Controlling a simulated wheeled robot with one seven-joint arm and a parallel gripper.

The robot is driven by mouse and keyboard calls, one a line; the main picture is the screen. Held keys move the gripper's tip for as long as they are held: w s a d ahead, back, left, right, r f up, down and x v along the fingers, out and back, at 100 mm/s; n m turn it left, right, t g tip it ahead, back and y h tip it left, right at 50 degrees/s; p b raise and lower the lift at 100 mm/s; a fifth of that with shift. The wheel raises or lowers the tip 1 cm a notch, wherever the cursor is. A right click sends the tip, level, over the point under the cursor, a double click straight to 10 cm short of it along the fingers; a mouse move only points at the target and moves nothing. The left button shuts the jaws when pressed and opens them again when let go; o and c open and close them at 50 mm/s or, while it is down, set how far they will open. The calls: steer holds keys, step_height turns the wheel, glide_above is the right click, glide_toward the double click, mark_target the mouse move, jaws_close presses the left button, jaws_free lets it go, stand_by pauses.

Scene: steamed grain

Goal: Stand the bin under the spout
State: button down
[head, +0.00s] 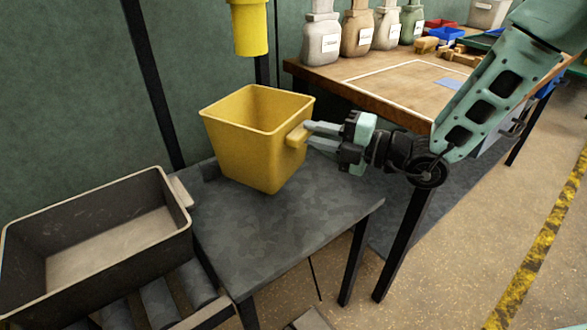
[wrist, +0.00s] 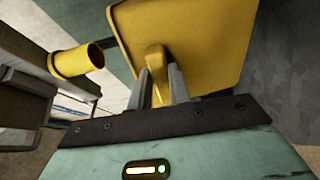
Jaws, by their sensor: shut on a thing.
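The yellow bin (head: 248,146) is upright and open at the top, over the dark grey stand (head: 225,228). I cannot tell whether its base touches the stand. The yellow spout (head: 250,28) hangs above the bin in the head view, and its open end also shows in the wrist view (wrist: 75,63). My gripper (head: 308,134) is shut on the handle at the bin's right side. In the wrist view the fingers (wrist: 160,88) sit on both sides of the handle, with the bin's wall (wrist: 205,40) beyond. The inside bottom of the bin is hidden.
A dark tray (head: 95,245) sits on rollers (head: 160,300) at the left, next to the stand. A wooden workbench (head: 400,95) with several labelled sacks (head: 357,35) stands behind at the right. A dark post (head: 152,85) rises behind the stand.

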step_height(320, 180, down, 7)
steer(key=shift+r+b, duration=0.1)
steer(key=shift+b, duration=1)
steer(key=c, duration=1.3)
jaws_free()
